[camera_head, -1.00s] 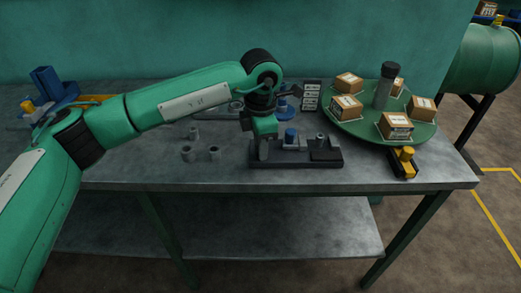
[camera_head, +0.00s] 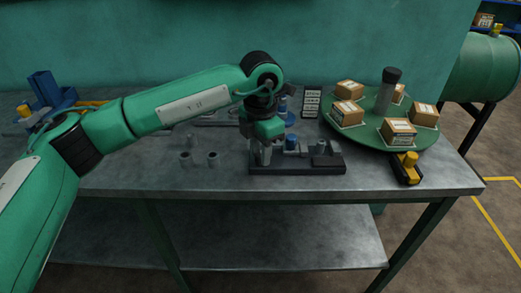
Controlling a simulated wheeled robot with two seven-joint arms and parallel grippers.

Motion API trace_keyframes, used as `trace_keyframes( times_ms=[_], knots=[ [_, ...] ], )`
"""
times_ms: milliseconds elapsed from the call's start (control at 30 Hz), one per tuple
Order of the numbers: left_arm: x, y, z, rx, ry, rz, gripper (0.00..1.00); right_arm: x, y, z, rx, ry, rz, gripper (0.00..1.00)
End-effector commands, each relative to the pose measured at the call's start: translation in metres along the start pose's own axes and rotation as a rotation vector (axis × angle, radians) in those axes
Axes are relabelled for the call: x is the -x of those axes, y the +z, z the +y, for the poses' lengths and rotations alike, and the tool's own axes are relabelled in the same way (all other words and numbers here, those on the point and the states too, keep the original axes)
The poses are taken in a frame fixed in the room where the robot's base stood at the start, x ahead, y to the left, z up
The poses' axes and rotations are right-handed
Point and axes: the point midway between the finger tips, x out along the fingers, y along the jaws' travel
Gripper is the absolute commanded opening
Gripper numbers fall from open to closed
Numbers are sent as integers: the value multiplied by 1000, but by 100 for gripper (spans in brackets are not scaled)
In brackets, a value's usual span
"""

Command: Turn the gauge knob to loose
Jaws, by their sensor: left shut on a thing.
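A dark, low gauge fixture (camera_head: 300,169) lies near the front edge of the workbench, with a blue-topped round piece (camera_head: 291,143) and grey blocks on it. My left gripper (camera_head: 264,157) points down over the fixture's left end. It is shut on a small grey part there, mostly hidden by the fingers; I cannot tell whether this part is the gauge knob or how it is turned. The blue-topped piece stands just right of the gripper, apart from the fingers. My right gripper is not in view.
Grey cups (camera_head: 212,158) stand left of the fixture. A green round tray (camera_head: 367,135) with several boxes and a dark-capped cylinder (camera_head: 386,90) is at the right. A yellow-and-black device (camera_head: 408,168) lies near the right front edge. The bench front left of the fixture is clear.

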Motion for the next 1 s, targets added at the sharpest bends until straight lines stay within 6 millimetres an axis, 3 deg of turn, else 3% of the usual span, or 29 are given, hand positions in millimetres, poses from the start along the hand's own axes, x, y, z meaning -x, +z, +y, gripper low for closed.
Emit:
trace_keyframes(
  times_ms=[100,133,233,533,667,1000],
  knots=[
    [2,1,1,2,2,-4,6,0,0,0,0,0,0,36],
    [2,1,1,2,2,-4,30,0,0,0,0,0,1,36],
    [2,0,1,2,2,-3,50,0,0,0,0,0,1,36],
    [2,0,0,0,1,-2,50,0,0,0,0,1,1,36],
    [12,0,1,0,2,-2,50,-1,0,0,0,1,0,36],
    [85,1,1,1,3,-5,50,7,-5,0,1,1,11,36]
  ],
)
